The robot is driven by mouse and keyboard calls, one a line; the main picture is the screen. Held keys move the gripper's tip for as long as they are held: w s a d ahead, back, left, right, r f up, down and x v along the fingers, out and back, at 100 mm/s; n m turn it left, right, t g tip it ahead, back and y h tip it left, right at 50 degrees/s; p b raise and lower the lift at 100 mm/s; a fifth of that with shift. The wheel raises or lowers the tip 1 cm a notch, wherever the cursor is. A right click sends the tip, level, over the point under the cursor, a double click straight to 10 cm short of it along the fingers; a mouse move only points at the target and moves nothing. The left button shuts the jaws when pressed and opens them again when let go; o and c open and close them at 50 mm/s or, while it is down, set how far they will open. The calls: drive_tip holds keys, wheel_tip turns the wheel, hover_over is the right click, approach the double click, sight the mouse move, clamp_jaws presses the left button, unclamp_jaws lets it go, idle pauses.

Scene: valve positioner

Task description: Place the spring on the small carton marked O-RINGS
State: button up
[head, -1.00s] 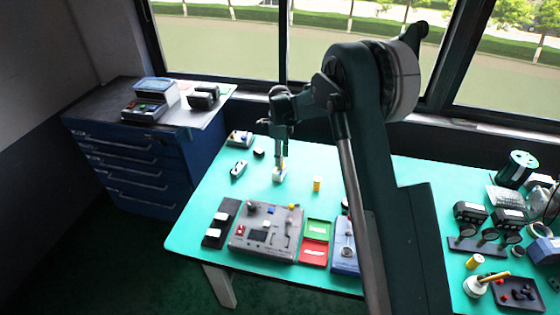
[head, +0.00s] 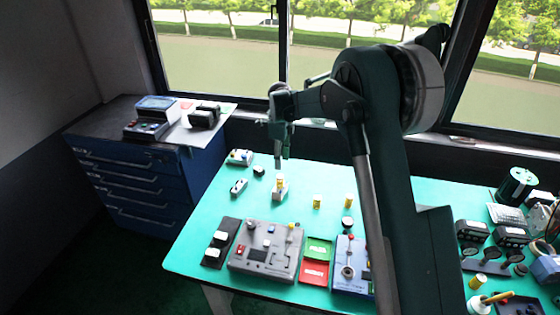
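A small pale carton (head: 279,194) stands on the green table below my gripper; its marking is too small to read. A small yellow piece (head: 280,183), which looks like the spring, sits upright on top of it. My gripper (head: 281,158) hangs just above the yellow piece with a visible gap between them. Its fingertips look parted, with nothing between them. Two similar yellow pieces stand on the table to the right, one nearer (head: 318,202) and one farther right (head: 349,201).
A grey control panel (head: 266,250), green and red trays (head: 316,258) and a blue unit (head: 352,262) lie along the front. A small grey box (head: 239,187) and a black knob (head: 259,171) are to the left. Meters (head: 474,230) stand at right.

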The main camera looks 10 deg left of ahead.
idle(0.7)
drive_tip(key=s+d+r+n+t, duration=0.1)
drive_tip(key=s+d+r+n, duration=0.4)
drive_tip(key=d+r, duration=0.8)
drive_tip(key=s+d+r+n+t, duration=0.25)
drive_tip(key=s+d+r, duration=0.35)
drive_tip(key=s+d, duration=0.3)
drive_tip(key=s+d+r+n+t, duration=0.1)
drive_tip(key=s+d+r+n, duration=0.3)
drive_tip(key=s+d, duration=0.55)
drive_tip(key=s+d+f+n+t, duration=0.1)
drive_tip(key=s+d, duration=0.3)
drive_tip(key=s, duration=0.4)
drive_tip(key=s+d+f+n, duration=0.2)
drive_tip(key=s+d+n, duration=0.1)
drive_tip(key=s, duration=0.5)
drive_tip(key=s+d+f+n+t, duration=0.1)
drive_tip(key=s+d+n, duration=0.1)
drive_tip(key=s+d, duration=0.4)
drive_tip(key=shift+s+f+t, duration=0.25)
drive_tip(key=shift+s+t, duration=0.1)
drive_tip(key=shift+s, duration=0.75)
